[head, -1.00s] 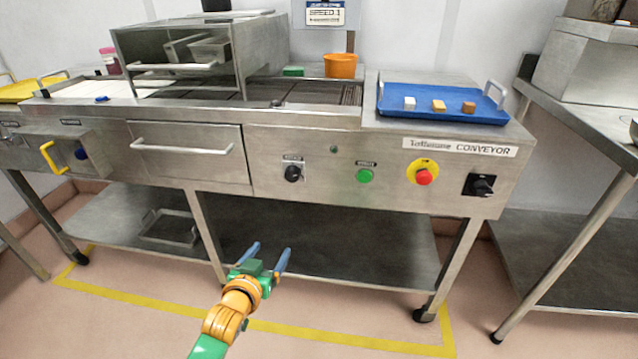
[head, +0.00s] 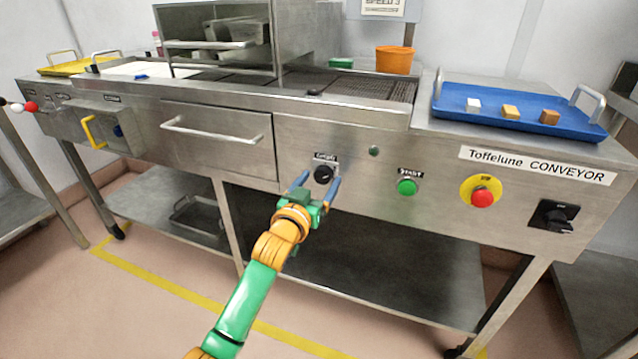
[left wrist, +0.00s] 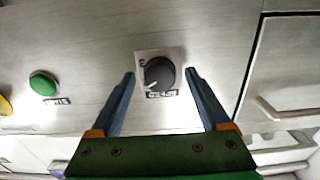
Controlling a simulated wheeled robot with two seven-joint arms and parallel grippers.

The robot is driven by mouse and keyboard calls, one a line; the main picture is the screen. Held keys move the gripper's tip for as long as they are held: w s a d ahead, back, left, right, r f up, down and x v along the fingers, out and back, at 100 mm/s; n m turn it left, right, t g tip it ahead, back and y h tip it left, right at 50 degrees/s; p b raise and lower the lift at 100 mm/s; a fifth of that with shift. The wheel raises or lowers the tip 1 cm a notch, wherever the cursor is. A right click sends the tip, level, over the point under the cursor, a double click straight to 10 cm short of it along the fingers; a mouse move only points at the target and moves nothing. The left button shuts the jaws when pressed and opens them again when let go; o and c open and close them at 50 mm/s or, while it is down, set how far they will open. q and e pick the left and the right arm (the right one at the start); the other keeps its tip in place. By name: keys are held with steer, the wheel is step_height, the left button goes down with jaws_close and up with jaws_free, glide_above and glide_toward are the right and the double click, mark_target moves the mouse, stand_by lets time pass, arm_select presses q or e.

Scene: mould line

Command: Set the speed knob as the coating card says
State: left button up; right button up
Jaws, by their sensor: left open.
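The black speed knob (head: 324,174) is on the conveyor's front panel, under a small label. In the left wrist view the knob (left wrist: 159,73) sits on a pale plate, seen upside down; its white pointer line points to the picture's lower left. A digit is by the plate's left edge. My left gripper (head: 319,182) is open, its blue fingers either side of the knob and no grip on it. It also shows in the left wrist view (left wrist: 160,74). The coating card (head: 384,8) is cut off at the top; its lowest line seems to read SPEED 3. My right gripper is not in view.
Right of the knob are a green start button (head: 407,187), a red stop button (head: 482,197) and a black rotary switch (head: 554,215). A drawer (head: 220,140) is to its left. A blue tray (head: 450,100) with three small blocks and an orange bucket (head: 396,60) stand on top.

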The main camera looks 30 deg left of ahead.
arm_select(q)
jaws_close()
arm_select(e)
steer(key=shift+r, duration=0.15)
arm_select(q)
steer(key=shift+r+m+p, duration=0.2)
steer(key=shift+m+p, duration=1)
steer(key=m+p, duration=0.1)
steer(key=m, duration=0.1)
steer(key=shift+m+p, duration=0.3)
steer(key=shift+p, duration=0.05)
steer(key=shift+m+p, duration=0.5)
steer(key=shift+m, duration=0.4)
steer(key=shift+a+f+m+p, duration=0.1)
steer(key=shift+m+p, duration=0.35)
steer(key=shift+m, duration=0.75)
steer(key=shift+m+p, duration=0.3)
steer(key=shift+m, duration=0.9)
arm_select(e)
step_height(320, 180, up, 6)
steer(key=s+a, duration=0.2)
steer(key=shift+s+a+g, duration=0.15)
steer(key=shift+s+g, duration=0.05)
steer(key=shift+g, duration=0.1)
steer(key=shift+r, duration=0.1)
